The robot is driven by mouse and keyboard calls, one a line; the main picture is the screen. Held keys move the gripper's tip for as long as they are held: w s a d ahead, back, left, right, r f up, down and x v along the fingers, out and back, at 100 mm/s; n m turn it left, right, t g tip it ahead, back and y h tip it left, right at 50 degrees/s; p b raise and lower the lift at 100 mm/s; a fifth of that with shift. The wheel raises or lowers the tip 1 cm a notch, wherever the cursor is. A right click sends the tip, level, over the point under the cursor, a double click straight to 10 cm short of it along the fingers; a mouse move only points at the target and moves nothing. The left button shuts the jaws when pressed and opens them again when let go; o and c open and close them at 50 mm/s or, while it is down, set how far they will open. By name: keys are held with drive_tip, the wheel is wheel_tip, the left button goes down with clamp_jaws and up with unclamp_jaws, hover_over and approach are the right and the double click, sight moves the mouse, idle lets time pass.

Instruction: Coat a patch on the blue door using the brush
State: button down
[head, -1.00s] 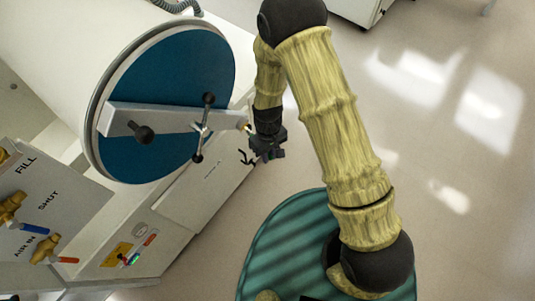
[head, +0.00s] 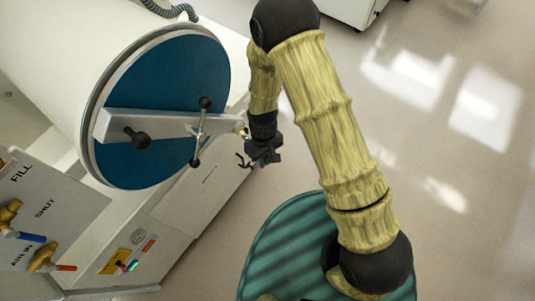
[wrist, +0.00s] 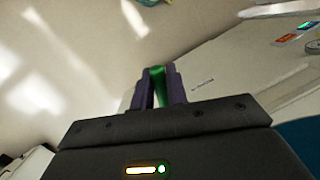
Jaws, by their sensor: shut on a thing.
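The blue door (head: 205,75) is a round disc with a pale rim at the end of a white cylinder, in the upper left of the head view. A grey bar with dark knobs crosses it. Its blue also shows at the lower right of the wrist view (wrist: 302,133). My gripper (head: 264,157) is just right of the door's edge in the head view, with a visible gap. In the wrist view, its purple fingers are shut on a green thing (wrist: 158,88), apparently the brush's handle. The brush's bristles cannot be made out. No coated patch is discernible on the door.
A valve panel (head: 45,190) with brass valves and coloured levers stands at the lower left. The white cabinet (head: 190,210) lies below the door. Another white cabinet (head: 345,10) is at the top. The pale floor (head: 450,120) at right is clear.

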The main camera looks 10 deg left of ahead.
drive_tip(key=shift+s+a, duration=0.2)
drive_tip(key=shift+s, duration=0.2)
drive_tip(key=shift+w+d, duration=0.3)
drive_tip(key=shift+w, duration=0.35)
drive_tip(key=shift+w+d, duration=0.25)
drive_tip(key=shift+w, duration=0.45)
drive_tip(key=shift+s, duration=0.1)
